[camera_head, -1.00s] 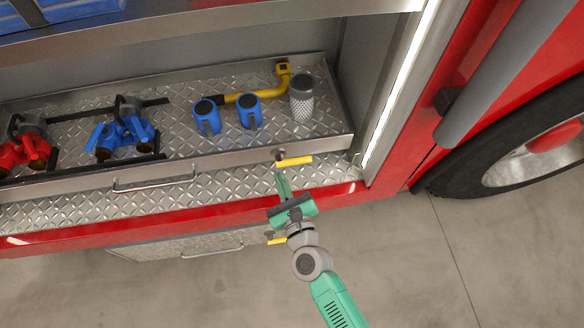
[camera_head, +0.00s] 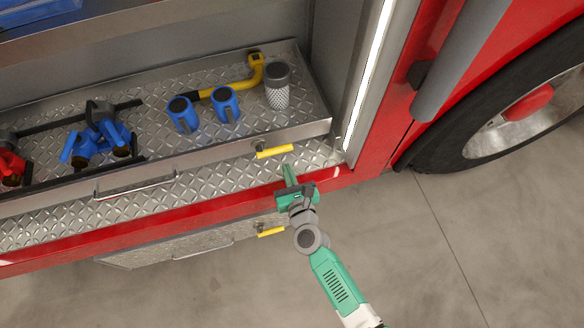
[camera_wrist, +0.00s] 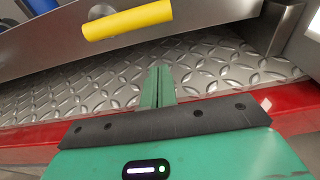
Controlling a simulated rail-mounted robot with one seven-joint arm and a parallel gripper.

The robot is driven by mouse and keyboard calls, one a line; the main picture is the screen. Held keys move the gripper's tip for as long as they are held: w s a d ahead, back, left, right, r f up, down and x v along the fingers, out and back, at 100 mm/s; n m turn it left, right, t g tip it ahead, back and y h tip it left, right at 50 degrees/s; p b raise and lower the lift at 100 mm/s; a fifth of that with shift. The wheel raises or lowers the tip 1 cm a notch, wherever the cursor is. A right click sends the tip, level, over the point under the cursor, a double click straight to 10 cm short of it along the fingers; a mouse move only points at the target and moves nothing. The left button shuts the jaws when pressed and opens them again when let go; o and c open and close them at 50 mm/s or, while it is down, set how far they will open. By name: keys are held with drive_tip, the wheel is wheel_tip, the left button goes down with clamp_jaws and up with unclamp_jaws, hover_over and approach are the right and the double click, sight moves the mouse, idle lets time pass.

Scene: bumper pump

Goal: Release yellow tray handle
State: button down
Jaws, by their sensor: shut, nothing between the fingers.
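The yellow tray handle (camera_head: 275,151) sits on the right front of the upper metal tray (camera_head: 230,141). In the wrist view the yellow handle (camera_wrist: 127,20) lies near the top, beyond and to the left of the fingertips. My gripper (camera_head: 289,173) is shut and empty, just below the handle in the head view. A gap shows between its fingertips (camera_wrist: 158,76) and the handle. A second yellow handle (camera_head: 271,232) is on the lower drawer, beside my arm.
A metal bar handle (camera_head: 135,188) is on the tray front. A wheel (camera_head: 530,110) stands right. The floor (camera_head: 470,260) is clear.

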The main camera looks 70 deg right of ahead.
sight(275, 151)
drive_tip(key=b+x, duration=0.1)
drive_tip(key=x, duration=0.3)
drive_tip(key=shift+s+f, duration=0.1)
wheel_tip(275, 151, up, 3)
drive_tip(key=p, duration=0.3)
drive_tip(key=shift+a+r, duration=0.1)
drive_tip(key=shift+r, duration=0.15)
drive_tip(key=shift+s+a+r+p, duration=0.25)
drive_tip(key=shift+r+p, duration=0.05)
drive_tip(key=shift+p, duration=0.15)
